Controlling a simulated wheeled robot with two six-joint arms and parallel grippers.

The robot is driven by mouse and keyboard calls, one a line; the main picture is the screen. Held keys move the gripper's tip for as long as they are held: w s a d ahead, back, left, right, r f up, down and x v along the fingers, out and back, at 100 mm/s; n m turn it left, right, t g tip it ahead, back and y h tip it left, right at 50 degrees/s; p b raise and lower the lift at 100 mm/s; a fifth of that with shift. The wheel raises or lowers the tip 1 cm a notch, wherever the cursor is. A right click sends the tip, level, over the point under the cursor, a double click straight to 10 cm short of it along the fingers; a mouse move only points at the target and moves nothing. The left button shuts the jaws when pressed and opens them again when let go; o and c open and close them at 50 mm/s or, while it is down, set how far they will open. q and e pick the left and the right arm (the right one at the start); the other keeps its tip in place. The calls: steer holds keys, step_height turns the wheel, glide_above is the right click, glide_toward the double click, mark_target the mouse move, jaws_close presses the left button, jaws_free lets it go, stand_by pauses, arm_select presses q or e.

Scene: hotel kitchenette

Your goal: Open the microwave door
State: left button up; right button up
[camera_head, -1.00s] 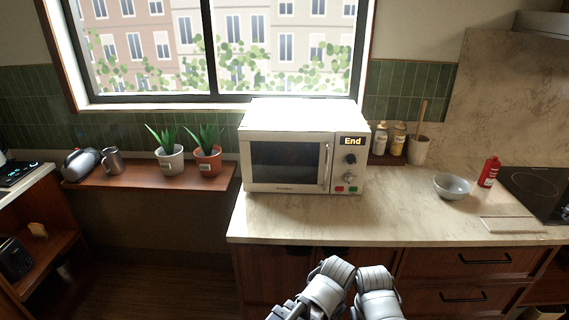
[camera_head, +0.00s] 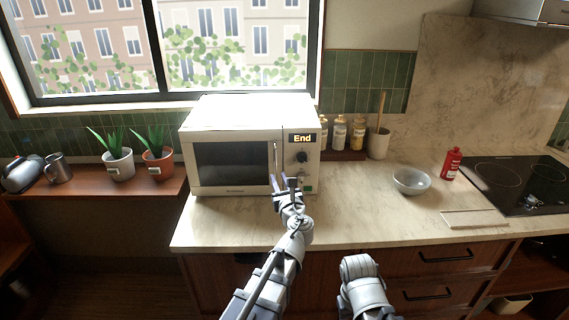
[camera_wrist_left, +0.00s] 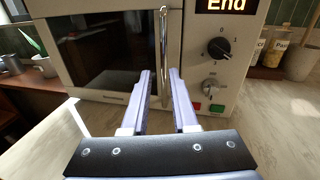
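The white microwave (camera_head: 225,115) stands on the counter, its dark-windowed door (camera_head: 232,165) shut and its display reading "End". The upright silver handle (camera_head: 275,160) is at the right side of the door; it also shows in the left wrist view (camera_wrist_left: 163,45). My left gripper (camera_head: 284,181) is open just in front of the handle's lower part. In the left wrist view, its two fingers (camera_wrist_left: 161,76) point at the door with the handle lined up between them; I cannot tell if they touch it. Part of my right arm shows at the bottom, its gripper not visible.
The marble counter (camera_head: 350,208) is clear right of the microwave up to a grey bowl (camera_head: 411,181) and a red bottle (camera_head: 451,163). Several jars (camera_head: 339,133) stand behind. Two potted plants (camera_head: 118,163) sit on the lower wooden shelf at left.

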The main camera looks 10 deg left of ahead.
mark_target(276, 166)
arm_select(q)
steer(key=shift+m, duration=0.5)
steer(key=shift+d+r+x, duration=0.1)
steer(key=shift+d+x, duration=0.05)
steer(key=shift+x, duration=1.9)
steer(key=shift+d+r+x, duration=0.1)
steer(key=shift+r+x, duration=0.05)
steer(key=shift+x, duration=1.9)
steer(key=shift+w, duration=0.15)
jaws_close()
